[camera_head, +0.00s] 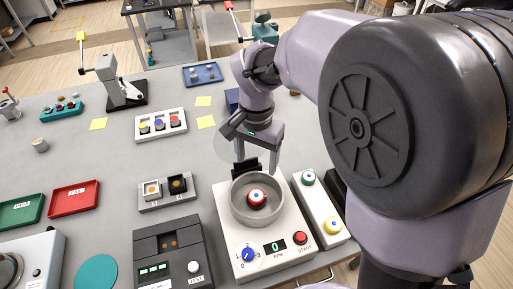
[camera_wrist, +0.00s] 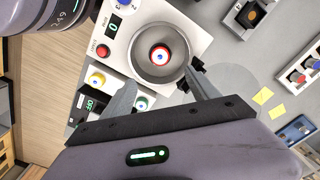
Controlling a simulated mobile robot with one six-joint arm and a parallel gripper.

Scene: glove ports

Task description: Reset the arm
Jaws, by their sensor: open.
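My arm reaches in from the right in the head view and its gripper (camera_head: 257,158) points down over the grey table (camera_head: 75,140). The gripper is just behind a white device with a round grey bowl (camera_head: 240,208). A red, white and blue round piece (camera_head: 257,198) sits inside the bowl. In the wrist view my gripper (camera_wrist: 160,92) shows two spread fingers with nothing between them held. The bowl (camera_wrist: 185,72) and its round piece (camera_wrist: 160,54) lie beyond the fingertips, apart from them as far as I can tell.
A box with green and yellow buttons (camera_head: 320,207) stands right of the bowl device. Red (camera_head: 74,198) and green (camera_head: 20,210) trays, a dark test box (camera_head: 172,255), a two-socket block (camera_head: 167,193) and a lever press (camera_head: 122,90) stand left.

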